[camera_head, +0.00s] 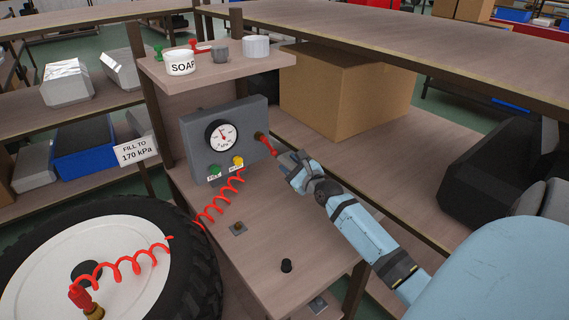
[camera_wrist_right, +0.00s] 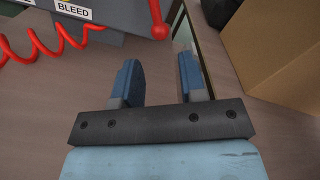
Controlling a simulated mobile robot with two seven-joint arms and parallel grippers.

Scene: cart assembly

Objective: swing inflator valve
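The inflator (camera_head: 225,138) is a grey box with a round dial, a green button and a yellow button. Its valve is a red lever (camera_head: 267,146) on the box's right side, slanting down to the right. In the right wrist view the red lever (camera_wrist_right: 158,20) hangs with its round end just ahead of the fingertips. My right gripper (camera_head: 286,164) is beside the lever's lower end; its two blue fingers (camera_wrist_right: 160,75) stand apart with nothing between them. I cannot tell whether a finger touches the lever. My left gripper is not in view.
A coiled red hose (camera_head: 215,212) runs from the inflator to the wheel (camera_head: 95,245) at lower left. A shelf (camera_head: 222,68) with a soap tub (camera_head: 180,64) overhangs the box. A cardboard box (camera_head: 345,95) stands behind.

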